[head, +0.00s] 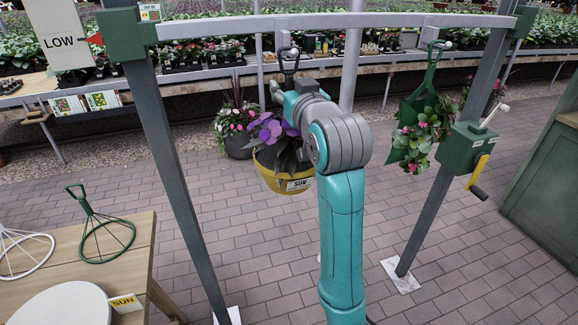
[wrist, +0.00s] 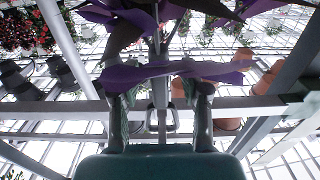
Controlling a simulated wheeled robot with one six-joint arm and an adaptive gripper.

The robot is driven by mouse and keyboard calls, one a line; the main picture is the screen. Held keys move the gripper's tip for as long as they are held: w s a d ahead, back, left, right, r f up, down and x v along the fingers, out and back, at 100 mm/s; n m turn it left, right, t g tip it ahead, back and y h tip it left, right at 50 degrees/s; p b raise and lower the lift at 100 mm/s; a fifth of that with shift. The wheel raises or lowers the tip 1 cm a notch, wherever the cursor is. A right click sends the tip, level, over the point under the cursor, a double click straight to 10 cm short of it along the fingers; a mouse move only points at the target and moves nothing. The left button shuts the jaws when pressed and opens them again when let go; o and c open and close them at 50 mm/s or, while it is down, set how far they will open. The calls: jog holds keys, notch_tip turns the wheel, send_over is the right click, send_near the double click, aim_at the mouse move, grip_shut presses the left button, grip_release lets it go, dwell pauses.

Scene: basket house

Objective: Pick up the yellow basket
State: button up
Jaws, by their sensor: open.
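The yellow basket (head: 270,180) hangs below the grey rail, with purple flowers and dark leaves and a SUN label on its front. Its dark hook (head: 289,55) shows at the rail above it. My gripper (head: 276,93) is just above the flowers, beside the hanger, partly hidden by my wrist. In the wrist view my gripper (wrist: 160,92) has its two fingers apart, with a thin upright rod between them. Purple leaves (wrist: 170,72) cross in front of the fingers. I cannot tell whether the fingers touch the rod.
A green basket (head: 415,120) with pink flowers hangs to the right. A green crank box (head: 466,147) sits on the right post. A wooden table (head: 142,255) with wire hangers stands at the left. A potted plant (head: 236,143) stands behind. Brick floor is open below.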

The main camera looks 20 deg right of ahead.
grip_shut()
jog(key=shift+r, duration=0.3)
